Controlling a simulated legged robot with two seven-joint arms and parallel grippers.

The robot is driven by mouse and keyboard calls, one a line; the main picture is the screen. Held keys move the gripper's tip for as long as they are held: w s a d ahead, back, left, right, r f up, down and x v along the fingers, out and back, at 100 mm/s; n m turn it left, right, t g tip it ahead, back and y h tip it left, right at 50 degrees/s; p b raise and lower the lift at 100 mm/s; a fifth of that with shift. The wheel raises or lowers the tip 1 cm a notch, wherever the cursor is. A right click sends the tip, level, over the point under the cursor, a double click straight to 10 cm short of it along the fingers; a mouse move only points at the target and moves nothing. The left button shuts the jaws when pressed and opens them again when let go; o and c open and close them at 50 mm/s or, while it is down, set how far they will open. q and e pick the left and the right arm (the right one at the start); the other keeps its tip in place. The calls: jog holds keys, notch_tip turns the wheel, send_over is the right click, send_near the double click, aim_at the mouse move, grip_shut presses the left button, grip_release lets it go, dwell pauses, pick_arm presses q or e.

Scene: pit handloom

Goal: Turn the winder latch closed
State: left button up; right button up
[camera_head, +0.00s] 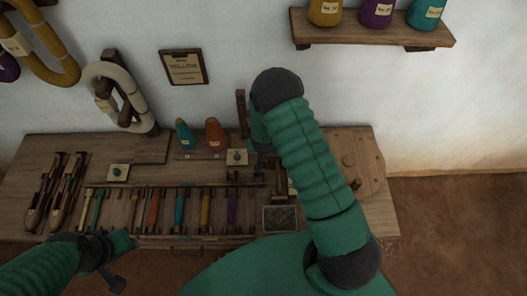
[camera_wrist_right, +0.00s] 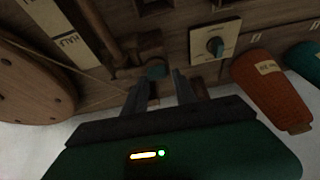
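The winder's round wooden wheel (camera_head: 366,163) is at the right end of the bench, partly behind my right arm. It also shows at the left of the right wrist view (camera_wrist_right: 40,92), with a cord running toward a wooden post. A small teal-ended piece (camera_wrist_right: 155,68) is at the fingertips of my right gripper (camera_wrist_right: 162,80); the fingers are apart on either side, and I cannot tell whether they touch it. I cannot tell for certain which part is the latch. My left gripper (camera_head: 122,262) is open and empty at the bench's front.
Orange (camera_head: 214,134) and teal (camera_head: 185,134) yarn cones stand at the back of the bench (camera_head: 30,150). Shuttles (camera_head: 68,190) and a rack of coloured bobbins (camera_head: 178,208) lie on it. A shelf of yarn cones (camera_head: 372,30) hangs above right. The floor at right is clear.

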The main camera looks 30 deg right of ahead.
jog(key=shift+o, duration=1.1)
jog(key=shift+s+f, duration=0.1)
jog(key=shift+s, duration=0.1)
jog(key=p+v, duration=0.2)
jog(key=v, duration=1.4)
jog(key=shift+a+r, duration=0.2)
jog(key=shift+r, duration=0.15)
jog(key=s+a+r+n+g+y, duration=0.1)
jog(key=s+a+r+n+y, duration=0.1)
jog(key=s+a+r+n, duration=0.4)
jog(key=s+a+r, duration=0.2)
jog(key=s+r, duration=0.2)
jog(key=s, duration=0.1)
